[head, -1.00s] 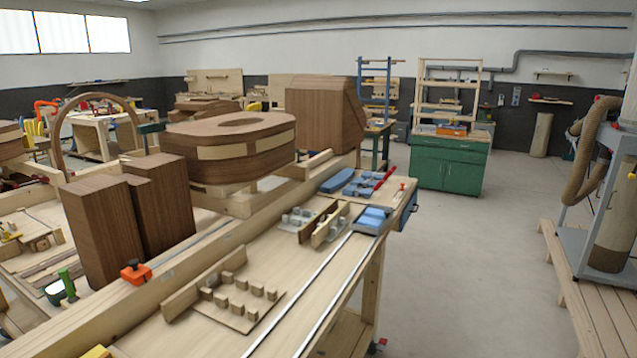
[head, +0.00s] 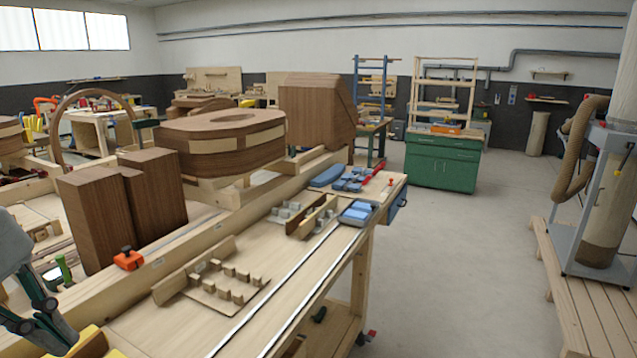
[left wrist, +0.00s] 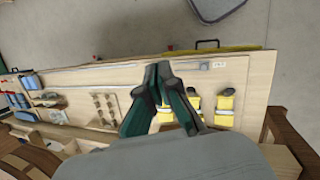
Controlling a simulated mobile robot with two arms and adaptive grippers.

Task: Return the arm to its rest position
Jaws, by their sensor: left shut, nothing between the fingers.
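My left gripper (head: 48,325) is at the lower left edge of the head view, at the near left end of the workbench (head: 245,325). In the left wrist view the same gripper (left wrist: 163,70) points over the bench top, its fingers together with nothing between them. Yellow-and-black items (left wrist: 225,105) lie on the bench beside the fingers in that view. My right gripper is not in view.
Dark wooden blocks (head: 105,215) and a large rounded wooden form (head: 222,140) stand behind the bench rail. An orange clamp (head: 128,258) sits on the rail. Peg jigs (head: 222,285) and blue tools (head: 352,180) lie on the bench. Open floor (head: 450,270) is at right.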

